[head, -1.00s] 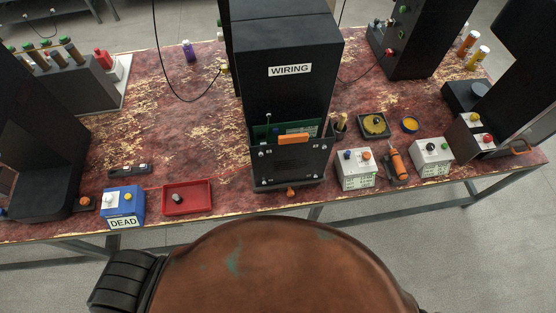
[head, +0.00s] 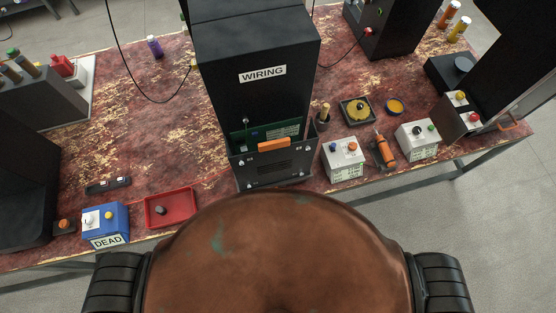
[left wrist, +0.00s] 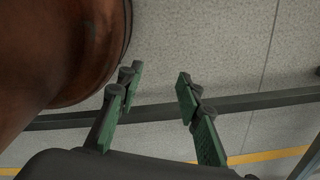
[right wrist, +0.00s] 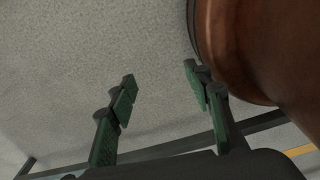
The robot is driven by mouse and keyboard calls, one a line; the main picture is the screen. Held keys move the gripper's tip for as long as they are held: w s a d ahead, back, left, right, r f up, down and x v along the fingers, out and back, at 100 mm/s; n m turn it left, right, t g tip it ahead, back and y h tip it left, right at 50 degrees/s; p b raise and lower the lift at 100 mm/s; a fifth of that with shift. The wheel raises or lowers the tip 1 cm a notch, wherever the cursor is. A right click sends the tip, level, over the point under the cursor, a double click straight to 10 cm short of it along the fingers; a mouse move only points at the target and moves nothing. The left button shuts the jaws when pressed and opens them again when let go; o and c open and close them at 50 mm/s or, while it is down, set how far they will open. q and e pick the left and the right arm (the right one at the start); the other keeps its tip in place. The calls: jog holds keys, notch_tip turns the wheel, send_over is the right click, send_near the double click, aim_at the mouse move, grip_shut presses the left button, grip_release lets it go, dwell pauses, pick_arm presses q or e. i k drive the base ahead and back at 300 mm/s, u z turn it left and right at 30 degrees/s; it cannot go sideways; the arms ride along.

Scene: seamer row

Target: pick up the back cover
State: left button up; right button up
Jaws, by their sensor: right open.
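A black panel with an orange handle (head: 274,144) and screws at its corners stands at the low front of the black WIRING cabinet (head: 262,74); I take it for the back cover (head: 277,170). A green circuit board (head: 290,131) shows behind its top edge. My own body hides the table edge below it. My left gripper (left wrist: 154,78) is open and empty over the floor, beside my body. My right gripper (right wrist: 160,76) is open and empty over the floor on the other side. Neither gripper shows in the head view, and neither touches the cover.
Left of the cabinet are a red tray (head: 186,214) and a blue DEAD box (head: 105,225). On its right are white boxes (head: 343,157), an orange tool (head: 383,150) and a dish (head: 356,110). A cable hangs at the back. Worn table surface shows clear left of the cabinet.

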aim_at(277, 160)
jog(key=z, duration=0.8)
jog(key=k, duration=1.75)
jog(key=u, duration=0.65)
jog(key=i, duration=0.95)
